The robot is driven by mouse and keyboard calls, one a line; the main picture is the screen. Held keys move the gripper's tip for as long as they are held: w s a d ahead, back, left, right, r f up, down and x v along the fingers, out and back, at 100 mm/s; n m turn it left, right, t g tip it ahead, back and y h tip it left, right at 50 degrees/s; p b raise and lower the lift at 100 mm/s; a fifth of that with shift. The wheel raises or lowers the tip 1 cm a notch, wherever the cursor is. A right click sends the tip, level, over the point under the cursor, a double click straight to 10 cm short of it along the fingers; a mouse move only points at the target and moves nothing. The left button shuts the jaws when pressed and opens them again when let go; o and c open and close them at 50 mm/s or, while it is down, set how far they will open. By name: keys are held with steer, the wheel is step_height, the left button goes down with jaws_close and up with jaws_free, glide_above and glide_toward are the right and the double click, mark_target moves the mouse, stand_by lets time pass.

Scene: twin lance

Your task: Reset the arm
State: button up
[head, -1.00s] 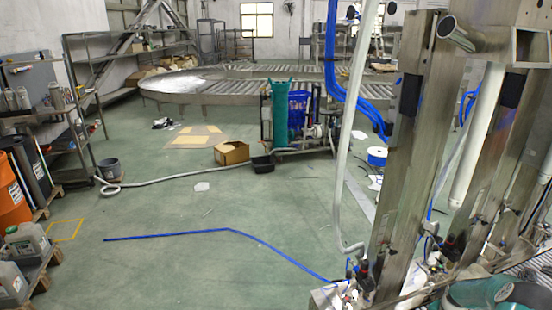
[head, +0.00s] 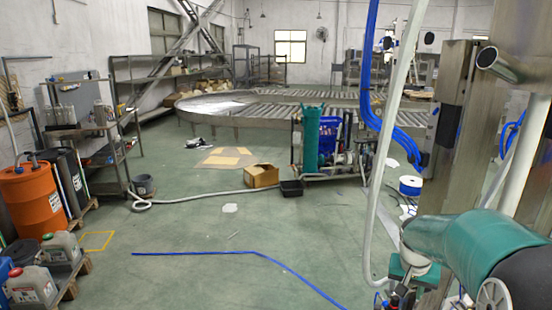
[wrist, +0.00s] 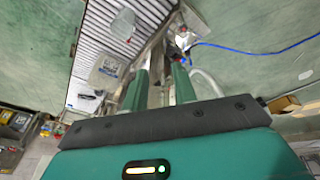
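My teal and black arm (head: 470,248) reaches into the lower right of the head view, in front of the steel column. In the wrist view, my gripper (wrist: 160,75) points away from the dark wrist bar, with its two green fingers spread apart. A gap shows between the fingers, and nothing is held in it. Beyond them are steel machine parts and a ribbed grey surface. The fingertips cannot be made out clearly in the head view.
Steel columns (head: 455,140) and a pale hose (head: 385,170) stand close at the right. A blue hose (head: 240,252) lies on the green floor. An orange drum (head: 32,202) and jerry cans (head: 32,284) stand at the left.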

steer(key=s+a+r+n+t, duration=0.1)
steer(key=s+a+r+n, duration=0.1)
steer(key=s+a+r, duration=0.35)
steer(key=s+a+r+n+t, duration=0.1)
steer(key=s+a+r, duration=0.2)
steer(key=a, duration=0.5)
steer(key=s+a+r+n+t+y, duration=0.1)
steer(key=s+a+r+n+y, duration=0.1)
steer(key=s+a, duration=0.7)
steer(key=s+n, duration=0.1)
steer(key=s, duration=0.1)
steer(key=shift+s+a+n+t, duration=0.15)
steer(key=shift+s+n+t, duration=0.15)
steer(key=shift+t, duration=0.1)
